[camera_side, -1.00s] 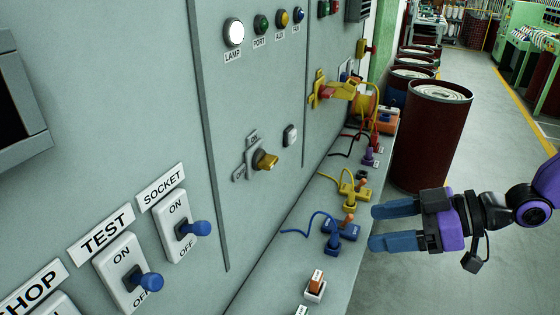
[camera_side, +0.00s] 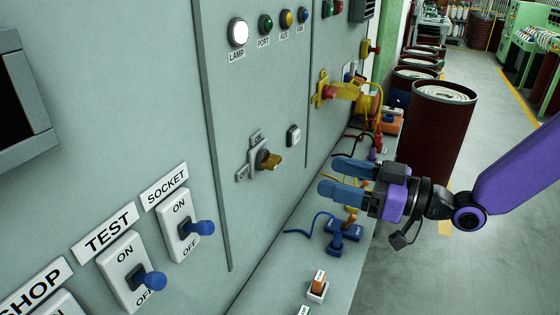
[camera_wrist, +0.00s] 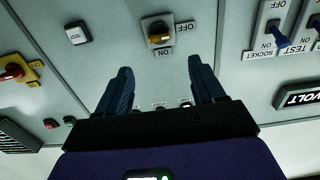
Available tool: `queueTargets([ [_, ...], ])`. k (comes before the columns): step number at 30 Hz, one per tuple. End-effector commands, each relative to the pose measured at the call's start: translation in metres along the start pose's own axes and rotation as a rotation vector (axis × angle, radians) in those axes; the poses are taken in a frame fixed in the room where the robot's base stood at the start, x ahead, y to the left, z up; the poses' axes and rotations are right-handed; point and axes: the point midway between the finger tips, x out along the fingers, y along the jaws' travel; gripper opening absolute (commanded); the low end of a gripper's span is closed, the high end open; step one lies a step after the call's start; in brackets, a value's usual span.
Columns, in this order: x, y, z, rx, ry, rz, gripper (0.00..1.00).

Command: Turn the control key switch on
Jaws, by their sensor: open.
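The control key switch is a yellow-orange key knob (camera_side: 268,160) on the grey panel, with OFF and ON labels beside it.
Blue SOCKET (camera_side: 201,228) and TEST (camera_side: 150,281) toggles are at the left. A small white button (camera_side: 293,135) is right of the knob. A yellow-red switch (camera_side: 325,90) and a shelf with a blue plug (camera_side: 343,232) lie near my gripper. A dark red drum (camera_side: 433,130) stands behind.

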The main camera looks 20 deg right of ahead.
Motion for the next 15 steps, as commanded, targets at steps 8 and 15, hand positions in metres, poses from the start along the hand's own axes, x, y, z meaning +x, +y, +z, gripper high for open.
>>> queueTargets([
  [8, 0.043, 0.0, 0.001, 0.0, -0.001, 0.0, 0.68],
  [15, 0.078, -0.001, 0.0, 0.0, 0.0, 0.0, 0.68],
])
